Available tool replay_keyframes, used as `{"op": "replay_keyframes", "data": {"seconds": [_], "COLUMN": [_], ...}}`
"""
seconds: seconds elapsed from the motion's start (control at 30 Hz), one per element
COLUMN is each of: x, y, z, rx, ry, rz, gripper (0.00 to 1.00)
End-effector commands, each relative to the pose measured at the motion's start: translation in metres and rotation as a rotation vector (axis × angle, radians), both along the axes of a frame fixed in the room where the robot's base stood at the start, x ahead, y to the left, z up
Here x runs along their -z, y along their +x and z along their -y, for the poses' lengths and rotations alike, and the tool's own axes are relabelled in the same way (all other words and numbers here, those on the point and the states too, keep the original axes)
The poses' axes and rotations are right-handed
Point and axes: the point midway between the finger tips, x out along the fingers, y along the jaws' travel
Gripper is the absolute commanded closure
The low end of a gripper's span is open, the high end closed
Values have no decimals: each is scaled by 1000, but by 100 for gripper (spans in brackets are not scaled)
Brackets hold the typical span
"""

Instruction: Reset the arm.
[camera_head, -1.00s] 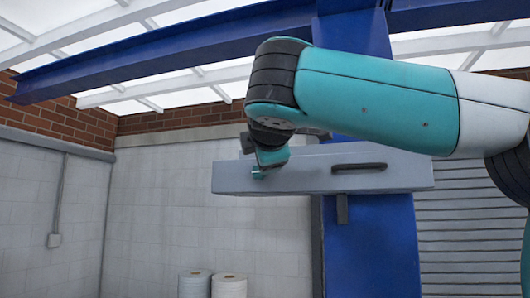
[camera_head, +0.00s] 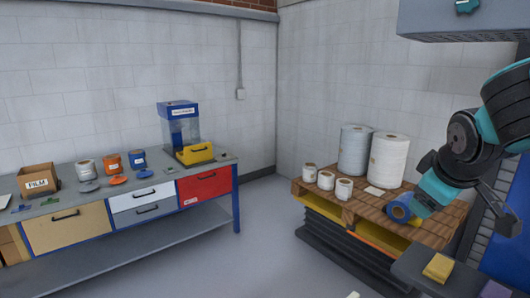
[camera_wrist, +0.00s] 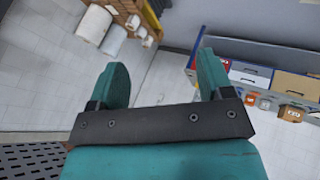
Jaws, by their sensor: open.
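My arm reaches in from the right edge of the head view, black and teal, bent downward. My gripper (camera_head: 430,198) shows there as a teal end over the right side of the wooden pallet.
The pallet (camera_head: 376,212) holds two large white rolls (camera_head: 388,160) and several small ones. A workbench (camera_head: 105,235) at left carries a FILM box (camera_head: 38,182), pots and a blue-yellow machine (camera_head: 182,135). A grey platform (camera_head: 415,272) with a yellow block stands at lower right. Floor between is clear.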

Motion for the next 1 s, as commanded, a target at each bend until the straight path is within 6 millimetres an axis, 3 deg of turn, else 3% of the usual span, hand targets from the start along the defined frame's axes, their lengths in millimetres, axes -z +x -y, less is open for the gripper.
{"op": "replay_keyframes", "data": {"seconds": [0.03,0.1,0.33,0.37,0.5,0.7,0.83,1.0], "x": [24,52,117,125,133,137,136,131], "y": [-16,-37,-113,-113,-135,-183,-207,-215], "z": [1,-1,-17,-32,-86,-142,-158,-162], "rx": [62,155,475,423,226,-47,-168,-205], "ry": [69,167,433,451,511,547,544,540], "rz": [-53,-120,-333,-340,-418,-534,-584,-601], "gripper": [27,27,27,27,27,27,27,27]}}
